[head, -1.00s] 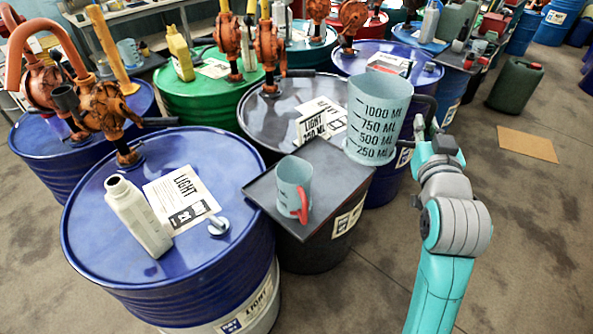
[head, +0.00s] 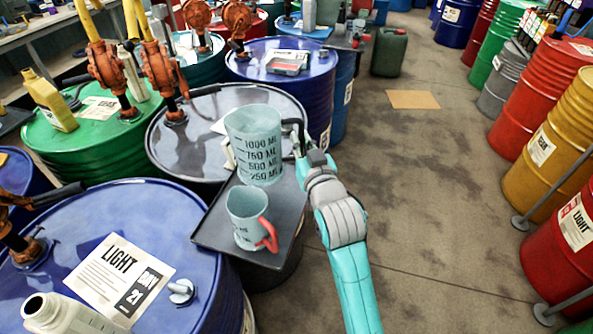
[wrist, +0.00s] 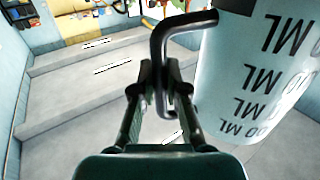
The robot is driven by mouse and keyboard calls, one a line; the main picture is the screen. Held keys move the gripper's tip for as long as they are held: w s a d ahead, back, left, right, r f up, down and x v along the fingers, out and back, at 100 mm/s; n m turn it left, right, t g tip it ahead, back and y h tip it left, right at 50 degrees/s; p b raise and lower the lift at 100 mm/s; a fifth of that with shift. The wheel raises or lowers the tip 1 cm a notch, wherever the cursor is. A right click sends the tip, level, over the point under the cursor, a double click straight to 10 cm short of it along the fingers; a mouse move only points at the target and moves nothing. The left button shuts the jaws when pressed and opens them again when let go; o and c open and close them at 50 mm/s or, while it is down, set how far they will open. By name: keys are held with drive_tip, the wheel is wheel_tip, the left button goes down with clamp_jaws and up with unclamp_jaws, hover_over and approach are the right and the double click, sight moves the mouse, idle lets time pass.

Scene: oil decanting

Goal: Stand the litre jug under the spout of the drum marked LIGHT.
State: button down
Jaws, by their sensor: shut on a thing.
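The litre jug (head: 256,150) is a large pale blue-grey jug with dark marks up to 1000 ML. My gripper (head: 298,148) is shut on its black handle, also seen in the wrist view (wrist: 180,32). The jug looks upright over the far end of a dark tray; I cannot tell whether it touches. A blue drum (head: 80,210) at the front left carries a LIGHT sheet (head: 103,280). Its orange pump (head: 18,232) is cut off by the picture's edge, with a dark spout (head: 58,194) pointing right.
A smaller jug (head: 245,217) with a red handle stands on the tray (head: 285,212). A dark drum (head: 205,125) behind bears another orange pump (head: 165,75). A white bottle (head: 60,318) stands on the blue drum. A red drum (head: 555,265) at right also reads LIGHT.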

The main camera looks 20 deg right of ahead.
wheel_tip(320, 180, down, 9)
drive_tip(key=shift+r, duration=0.1)
idle(0.4)
drive_tip(key=c, duration=1.2)
unclamp_jaws()
drive_tip(key=shift+f, duration=0.2)
drive_tip(key=shift+r, duration=0.15)
drive_tip(key=s, duration=1.2)
drive_tip(key=shift+a, duration=0.2)
drive_tip(key=shift+s, duration=0.1)
